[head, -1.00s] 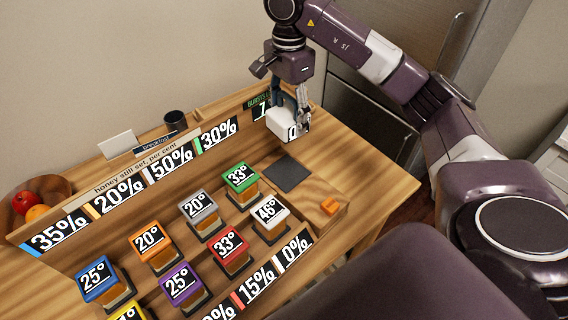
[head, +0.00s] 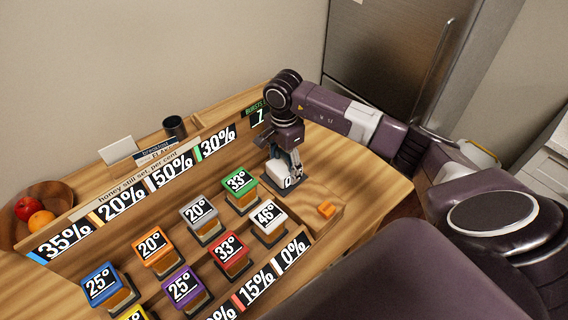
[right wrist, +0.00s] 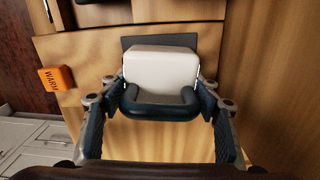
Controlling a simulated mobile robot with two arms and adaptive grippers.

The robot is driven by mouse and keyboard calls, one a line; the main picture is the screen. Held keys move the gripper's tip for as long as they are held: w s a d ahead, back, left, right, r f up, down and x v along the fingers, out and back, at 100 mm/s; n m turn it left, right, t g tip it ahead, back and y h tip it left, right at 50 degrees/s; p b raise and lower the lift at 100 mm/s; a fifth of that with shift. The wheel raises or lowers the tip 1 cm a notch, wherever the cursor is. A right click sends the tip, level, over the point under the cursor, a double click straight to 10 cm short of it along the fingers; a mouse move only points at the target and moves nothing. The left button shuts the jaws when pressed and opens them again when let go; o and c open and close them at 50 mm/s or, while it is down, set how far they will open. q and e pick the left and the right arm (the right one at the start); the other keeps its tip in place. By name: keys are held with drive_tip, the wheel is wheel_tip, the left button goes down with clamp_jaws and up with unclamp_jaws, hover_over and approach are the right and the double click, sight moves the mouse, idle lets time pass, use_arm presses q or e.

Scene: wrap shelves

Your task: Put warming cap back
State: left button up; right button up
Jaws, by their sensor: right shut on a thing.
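The warming cap (head: 283,181) is a white block with a dark handle and a small display on its side. My right gripper (right wrist: 160,101) is shut on its dark handle, and the cap (right wrist: 163,67) hangs below the wrist in the right wrist view. The cap is over the dark square pad, which is mostly hidden in the head view. A strip of the pad (right wrist: 175,41) shows beyond the cap in the right wrist view. I cannot tell whether the cap touches the pad. My left gripper is not in view.
An orange WARM button (head: 327,209) sits right of the pad. Several coloured-lid honey jars stand left of it, the green 33° jar (head: 240,182) and white 46° jar (head: 268,215) closest. A percent-labelled ledge (head: 150,165) runs behind. A fruit bowl (head: 62,207) is far left.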

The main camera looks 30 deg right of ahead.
drive_tip(key=shift+w, duration=0.1)
drive_tip(key=shift+f+b, duration=0.2)
drive_tip(key=shift+b, duration=0.1)
drive_tip(key=o, duration=1.7)
drive_tip(key=shift+c, duration=0.2)
drive_tip(key=shift+r, duration=0.2)
wheel_tip(320, 180, up, 12)
drive_tip(key=b, duration=0.2)
drive_tip(key=shift+b, duration=0.35)
